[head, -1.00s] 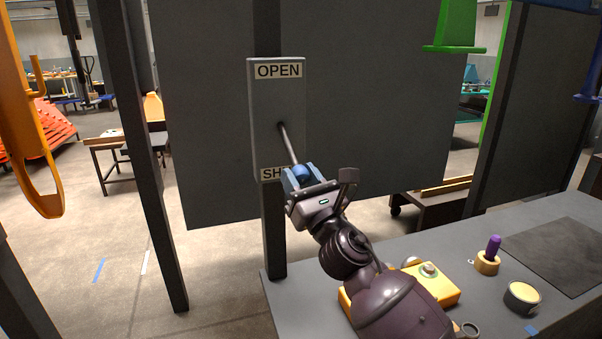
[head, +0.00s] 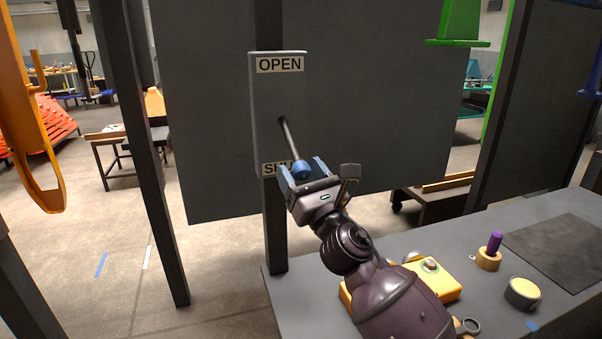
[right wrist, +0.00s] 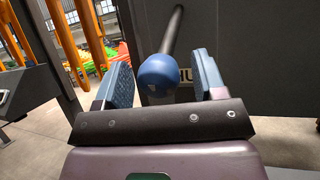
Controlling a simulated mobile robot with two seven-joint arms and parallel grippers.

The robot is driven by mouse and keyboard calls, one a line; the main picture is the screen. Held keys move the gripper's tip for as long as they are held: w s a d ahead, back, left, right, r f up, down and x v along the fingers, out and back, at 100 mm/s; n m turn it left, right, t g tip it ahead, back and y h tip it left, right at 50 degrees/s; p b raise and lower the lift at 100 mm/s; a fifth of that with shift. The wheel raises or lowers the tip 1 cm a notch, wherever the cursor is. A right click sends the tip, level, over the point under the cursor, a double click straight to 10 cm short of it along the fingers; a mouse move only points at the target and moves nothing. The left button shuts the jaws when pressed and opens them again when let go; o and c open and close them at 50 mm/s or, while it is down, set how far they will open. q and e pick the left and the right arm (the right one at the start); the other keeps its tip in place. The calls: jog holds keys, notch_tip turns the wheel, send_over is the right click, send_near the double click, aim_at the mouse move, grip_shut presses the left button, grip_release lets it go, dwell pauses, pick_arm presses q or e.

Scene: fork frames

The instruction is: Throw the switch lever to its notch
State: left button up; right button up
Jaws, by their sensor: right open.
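The switch plate (head: 268,110) is a grey panel on a dark post, with an OPEN label (head: 279,64) at its top and a partly hidden SHUT label (head: 275,168) at its bottom. The lever (head: 289,138) is a dark rod sticking out of the plate and slanting down to a blue ball knob (head: 302,170) in front of the lower label. My right gripper (head: 305,171) is open, with a blue-padded finger on each side of the knob. In the right wrist view the knob (right wrist: 158,75) sits between the spread fingers, with gaps at both sides. My left gripper is not in view.
A grey bench (head: 400,245) stands at lower right. It carries a yellow box (head: 437,276) with a button, a purple peg (head: 494,243) in a ring holder and a round yellow-topped tin (head: 523,292). A large dark panel (head: 370,100) stands behind the lever.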

jog(key=v, duration=1)
jog(key=shift+s+d+f, duration=0.15)
jog(key=shift+s+f, duration=0.05)
jog(key=shift+s, duration=0.1)
